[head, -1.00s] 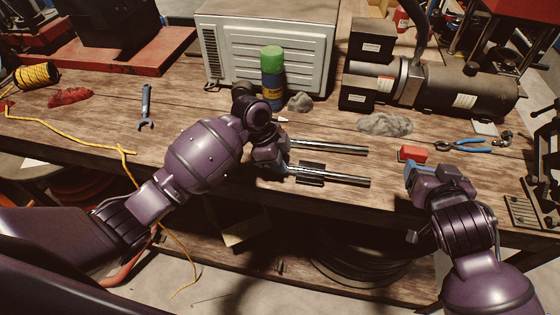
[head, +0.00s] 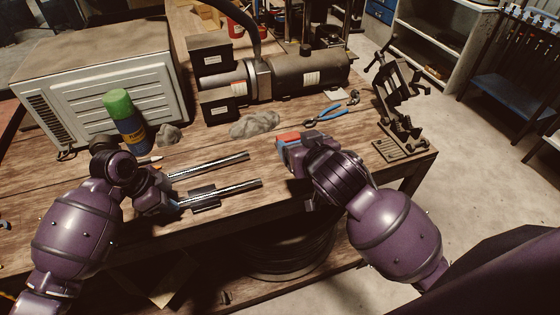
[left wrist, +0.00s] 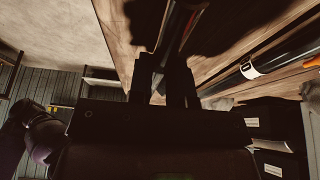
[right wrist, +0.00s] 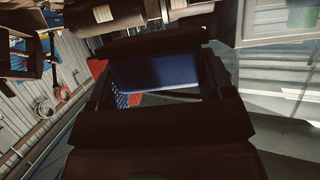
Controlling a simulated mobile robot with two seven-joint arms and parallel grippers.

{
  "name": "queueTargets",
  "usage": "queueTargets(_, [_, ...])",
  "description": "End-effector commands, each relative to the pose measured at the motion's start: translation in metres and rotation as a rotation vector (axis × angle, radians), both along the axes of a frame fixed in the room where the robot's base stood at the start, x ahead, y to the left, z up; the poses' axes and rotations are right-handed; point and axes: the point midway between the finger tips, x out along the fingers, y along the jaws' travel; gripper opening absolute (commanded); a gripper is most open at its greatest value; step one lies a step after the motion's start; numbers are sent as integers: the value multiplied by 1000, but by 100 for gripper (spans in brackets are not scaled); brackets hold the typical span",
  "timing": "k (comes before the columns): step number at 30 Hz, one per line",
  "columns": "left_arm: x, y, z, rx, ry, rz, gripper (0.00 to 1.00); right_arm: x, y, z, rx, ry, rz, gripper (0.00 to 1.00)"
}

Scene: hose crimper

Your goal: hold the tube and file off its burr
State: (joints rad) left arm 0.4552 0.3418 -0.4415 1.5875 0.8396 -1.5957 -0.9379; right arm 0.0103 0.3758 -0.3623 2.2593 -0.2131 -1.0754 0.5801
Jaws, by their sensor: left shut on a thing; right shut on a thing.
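Two shiny metal tubes lie side by side, a rear tube (head: 215,164) and a front tube (head: 235,188). My left gripper (head: 165,195) is at their left ends. In the left wrist view its fingers (left wrist: 162,82) are shut on a tube (left wrist: 178,28); the front tube looks the likelier one. My right gripper (head: 292,155) is just right of the tubes' free ends and apart from them. It is shut on a red and blue piece, likely the file (head: 288,137); its blue body (right wrist: 158,73) fills the jaws in the right wrist view. Any burr is too small to see.
A dark block (head: 205,198) sits at the front tube, near the bench (head: 220,225) edge. Behind are a green-capped can (head: 125,122), a grey rag (head: 255,125), blue pliers (head: 328,115) and a motor unit (head: 300,75). A black stand (head: 400,110) is at the right.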

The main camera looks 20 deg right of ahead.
Motion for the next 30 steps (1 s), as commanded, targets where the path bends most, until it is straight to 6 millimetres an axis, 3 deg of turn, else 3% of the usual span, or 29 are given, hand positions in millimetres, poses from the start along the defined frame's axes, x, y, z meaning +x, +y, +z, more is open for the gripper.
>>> queueTargets(5, [0, 0, 1, -1, 0, -1, 0, 25, 24, 14, 0, -5, 66, 46])
queueTargets(9, [0, 0, 1, -1, 0, -1, 0, 45, 64, 8, 1, -2, 236, 46])
queueTargets(18, [0, 0, 0, -1, -1, 0, 0, 55, 122, -11, 3, 1, 578, 46])
queueTargets(22, [0, 0, 0, -1, -1, 0, 0, 51, 133, -19, 2, -1, 678, 46])
queueTargets(30, [0, 0, 0, -1, -1, 0, 0, 48, 140, -18, 2, -2, 770, 46])
